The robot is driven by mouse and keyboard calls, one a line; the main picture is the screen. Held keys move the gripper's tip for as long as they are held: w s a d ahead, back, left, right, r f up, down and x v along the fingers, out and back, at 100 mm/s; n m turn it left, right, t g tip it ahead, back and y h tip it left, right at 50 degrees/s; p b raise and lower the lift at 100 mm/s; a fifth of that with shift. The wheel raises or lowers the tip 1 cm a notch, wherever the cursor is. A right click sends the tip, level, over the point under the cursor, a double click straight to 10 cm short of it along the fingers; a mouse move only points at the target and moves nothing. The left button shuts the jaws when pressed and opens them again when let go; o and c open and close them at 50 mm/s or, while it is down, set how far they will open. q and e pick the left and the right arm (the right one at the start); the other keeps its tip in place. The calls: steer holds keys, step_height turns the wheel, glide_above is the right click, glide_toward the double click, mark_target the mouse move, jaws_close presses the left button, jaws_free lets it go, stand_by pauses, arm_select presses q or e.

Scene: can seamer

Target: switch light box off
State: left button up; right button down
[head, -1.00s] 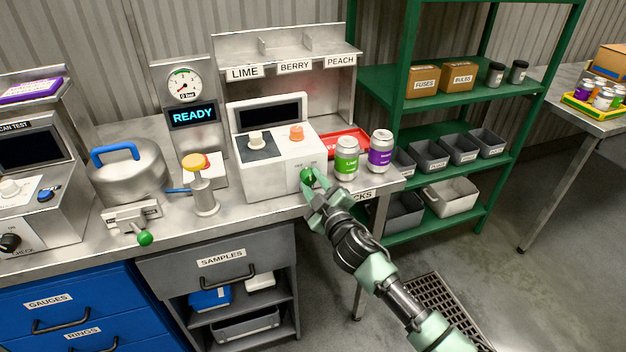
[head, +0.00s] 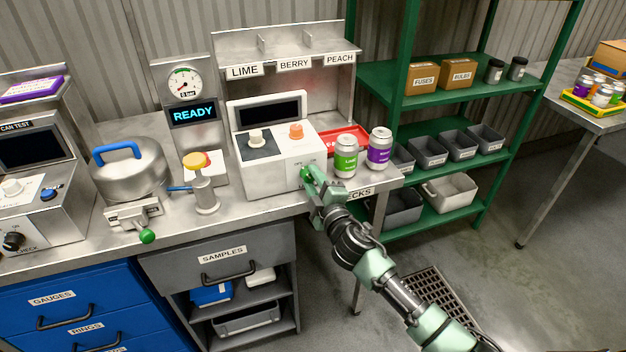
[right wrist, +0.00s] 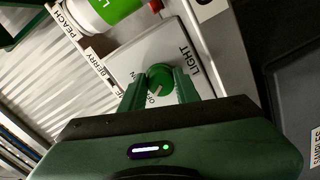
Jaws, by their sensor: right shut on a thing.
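The light box (head: 262,182) is a white box on the steel bench, with a dark screen panel behind it and two knobs on top. Its green knob (right wrist: 160,77) is on the front face near the right end, by the words LIGHT and OFF in the right wrist view. A pale pointer line on the knob lies close to the OFF lettering. My right gripper (head: 309,180) is at that front face, shut on the green knob, its two fingers (right wrist: 158,88) on either side of it. The fingers partly hide the knob in the head view. My left gripper is out of view.
A lime can (head: 345,156) and a purple can (head: 380,149) stand just right of the light box, close to my right gripper. A plunger stand (head: 205,190) and a lidded pot (head: 128,175) stand to the left. Green shelving (head: 440,105) is behind on the right.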

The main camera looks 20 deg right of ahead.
steer(key=c, duration=1)
jaws_free()
steer(key=shift+c, duration=0.2)
steer(key=shift+s, duration=0.1)
steer(key=s, duration=0.7)
steer(key=shift+s+d+b, duration=0.15)
steer(key=shift+s+b, duration=0.15)
steer(key=shift+b, duration=0.05)
steer(key=shift+r, duration=0.1)
